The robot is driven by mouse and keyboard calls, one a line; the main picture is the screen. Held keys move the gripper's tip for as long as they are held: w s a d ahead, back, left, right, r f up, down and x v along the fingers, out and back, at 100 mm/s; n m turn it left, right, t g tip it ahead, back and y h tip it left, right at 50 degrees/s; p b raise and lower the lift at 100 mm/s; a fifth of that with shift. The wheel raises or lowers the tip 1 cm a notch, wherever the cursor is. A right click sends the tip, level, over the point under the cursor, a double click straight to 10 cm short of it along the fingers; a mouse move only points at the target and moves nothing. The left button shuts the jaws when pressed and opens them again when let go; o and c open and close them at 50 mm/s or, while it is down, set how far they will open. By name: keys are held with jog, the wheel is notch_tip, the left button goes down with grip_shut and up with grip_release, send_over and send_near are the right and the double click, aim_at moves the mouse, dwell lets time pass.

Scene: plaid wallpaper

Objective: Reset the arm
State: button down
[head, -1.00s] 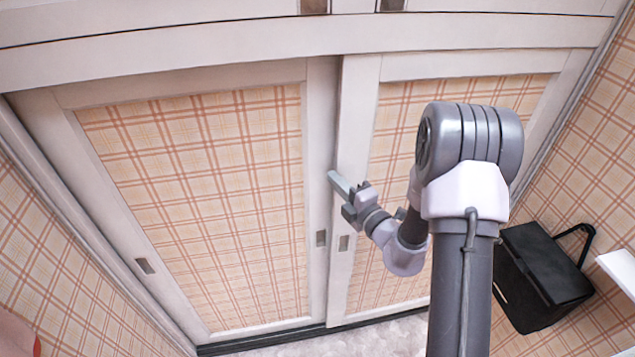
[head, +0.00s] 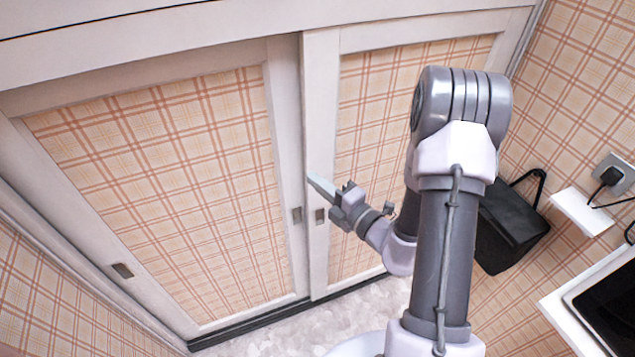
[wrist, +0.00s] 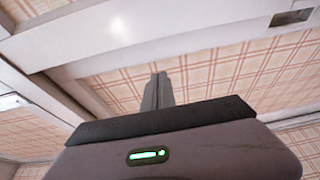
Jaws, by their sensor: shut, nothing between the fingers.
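My gripper (head: 321,184) is at the end of my bent grey arm, in front of the sliding doors near where they meet. Its fingers are together and hold nothing. In the wrist view the closed fingers (wrist: 158,91) stick up in the middle, in front of a plaid panel. The right part of the arm hides some of the right door.
A left sliding door (head: 165,170) and a right sliding door (head: 375,120) have plaid panels and small recessed pulls. A black bin (head: 505,240) hangs or stands by the right wall. A white shelf (head: 582,212), a socket (head: 613,173) and a dark-topped counter (head: 605,300) are at the right.

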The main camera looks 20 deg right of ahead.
jog(key=s+a+r+n+g+y+b, duration=0.2)
jog(key=s+a+r+n+g+y, duration=0.25)
jog(key=a+n, duration=0.5)
jog(key=s+a+r+n+g+y+b, duration=0.1)
jog(key=s+a+r+n+g+y, duration=0.25)
jog(key=s+a+n+g, duration=0.4)
jog(key=s+a+f+n+g+h+b, duration=0.1)
jog(key=s+f+n+g+h, duration=0.15)
jog(key=s+n, duration=0.4)
jog(key=s+a+f+n+g+h+b, duration=0.1)
jog(key=s+a+n+h+b, duration=0.2)
jog(key=n, duration=0.7)
jog(key=s+d+r+n+t+h, duration=0.2)
jog(key=d+n+t+h, duration=0.2)
jog(key=d+n, duration=0.6)
jog(key=n+h, duration=0.2)
jog(key=shift+d+h+b, duration=0.2)
jog(key=shift+h+b, duration=0.15)
